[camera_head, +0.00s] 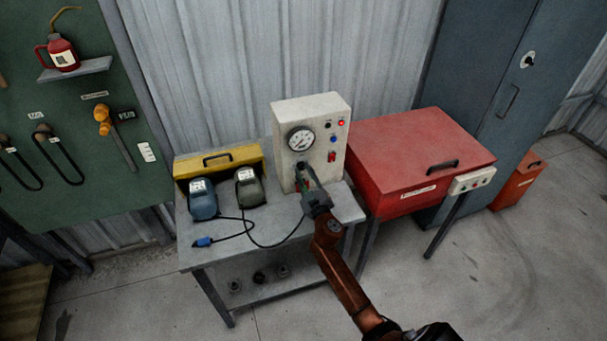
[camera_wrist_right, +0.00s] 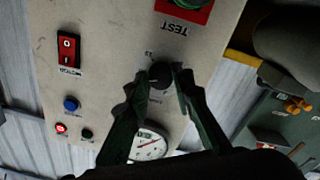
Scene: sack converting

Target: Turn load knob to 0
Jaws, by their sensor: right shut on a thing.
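The load knob (camera_wrist_right: 160,75) is a small round black knob on the front of the cream test box (camera_head: 312,115). In the right wrist view the box front appears upside down. My right gripper (camera_wrist_right: 160,82) is shut on the knob, with one finger on each side of it. In the head view the gripper (camera_head: 306,180) reaches the box front below the dial gauge (camera_head: 300,139) and hides most of the knob. The knob's pointer and scale cannot be read. My left gripper is not in view.
The box carries a red rocker switch (camera_wrist_right: 69,48), a blue button (camera_wrist_right: 71,103) and a lit red lamp (camera_wrist_right: 61,129). On the grey bench (camera_head: 265,232) lie blue (camera_head: 202,203) and dark (camera_head: 249,190) devices with cables. A red chest (camera_head: 410,150) stands at the right.

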